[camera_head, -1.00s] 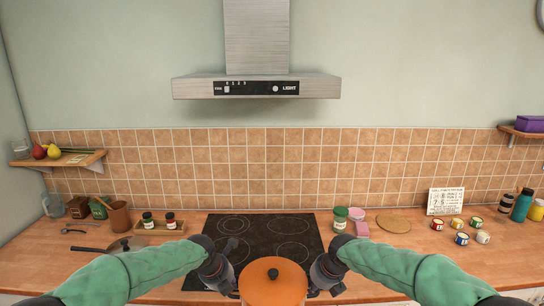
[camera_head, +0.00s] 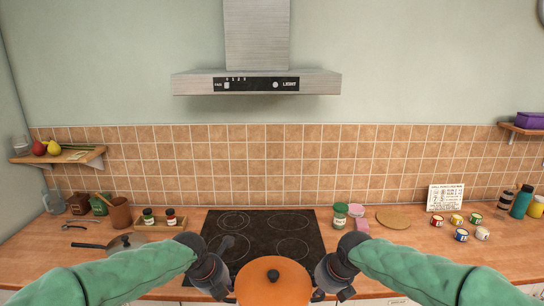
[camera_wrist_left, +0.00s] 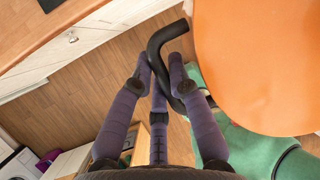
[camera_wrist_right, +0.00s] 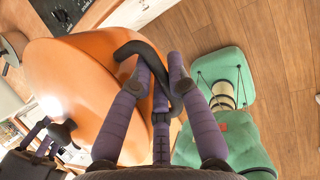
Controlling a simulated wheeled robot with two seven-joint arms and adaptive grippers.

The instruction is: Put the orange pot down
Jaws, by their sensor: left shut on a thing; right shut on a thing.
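The orange pot (camera_head: 273,285), with its lid and dark knob, is at the bottom centre of the head view, in front of the black cooktop (camera_head: 265,222). My left gripper (camera_head: 230,293) is shut on its left black handle, which shows in the left wrist view (camera_wrist_left: 157,42). My right gripper (camera_head: 318,292) is shut on its right black handle, seen in the right wrist view (camera_wrist_right: 135,48). In the left wrist view, floor shows beneath the pot (camera_wrist_left: 260,60), so it hangs in the air off the counter's front. The pot's underside is hidden in the head view.
The cooktop is clear. A pan (camera_head: 122,243) lies on the counter at left, near a spice rack (camera_head: 160,225). A green-lidded jar (camera_head: 340,215), a pink block (camera_head: 361,225) and a round cork mat (camera_head: 393,219) stand right of the cooktop. Small tins (camera_head: 461,235) are farther right.

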